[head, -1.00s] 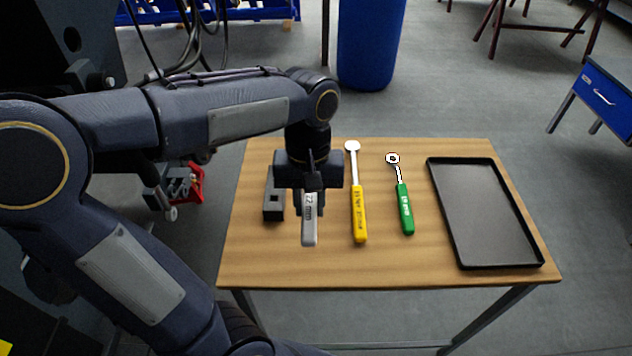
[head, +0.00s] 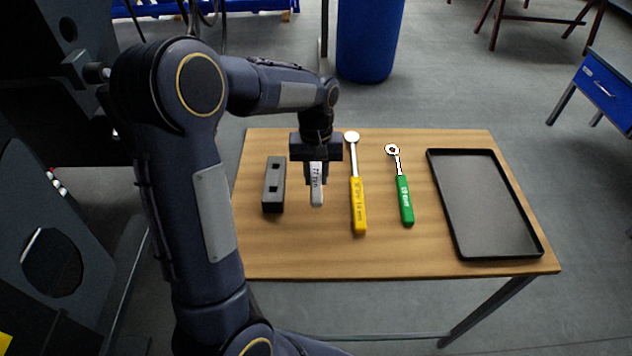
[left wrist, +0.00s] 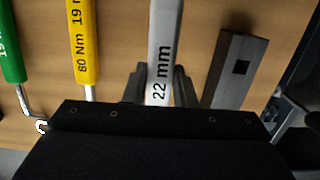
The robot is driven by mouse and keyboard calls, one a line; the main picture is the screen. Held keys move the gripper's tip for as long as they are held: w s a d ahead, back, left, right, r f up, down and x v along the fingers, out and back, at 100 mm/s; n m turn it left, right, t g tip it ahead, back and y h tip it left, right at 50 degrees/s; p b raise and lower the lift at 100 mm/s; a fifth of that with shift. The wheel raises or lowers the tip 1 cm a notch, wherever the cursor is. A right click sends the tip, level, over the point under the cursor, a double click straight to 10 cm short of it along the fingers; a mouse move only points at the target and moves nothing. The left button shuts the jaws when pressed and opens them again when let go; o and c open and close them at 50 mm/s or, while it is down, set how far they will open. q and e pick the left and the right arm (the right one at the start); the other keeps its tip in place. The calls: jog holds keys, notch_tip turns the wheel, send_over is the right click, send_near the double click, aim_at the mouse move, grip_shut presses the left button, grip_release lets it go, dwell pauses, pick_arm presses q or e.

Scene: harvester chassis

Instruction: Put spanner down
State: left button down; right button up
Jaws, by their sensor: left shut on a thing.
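My left gripper (head: 317,166) is over the wooden table, shut on a grey-handled spanner (head: 317,190) marked "22 mm". In the left wrist view the spanner's handle (left wrist: 163,45) sits between the two fingers (left wrist: 158,88) and points away from the gripper's body. The spanner's other end is hidden by the gripper. I cannot tell whether the spanner touches the table. My right gripper is in neither view.
A dark block with square holes (head: 273,185) lies left of the spanner. A yellow-handled tool (head: 358,205) and a green-handled tool (head: 404,200) lie to its right. An empty black tray (head: 482,205) is at the right of the table (head: 300,255).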

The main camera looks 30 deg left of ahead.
pick_arm(q)
notch_tip(320, 180, down, 3)
jog(key=shift+w+f, duration=0.1)
jog(key=shift+f, duration=0.1)
jog(key=shift+f+b, duration=0.15)
jog(key=shift+b, duration=0.15)
jog(key=c, duration=1.2)
grip_release()
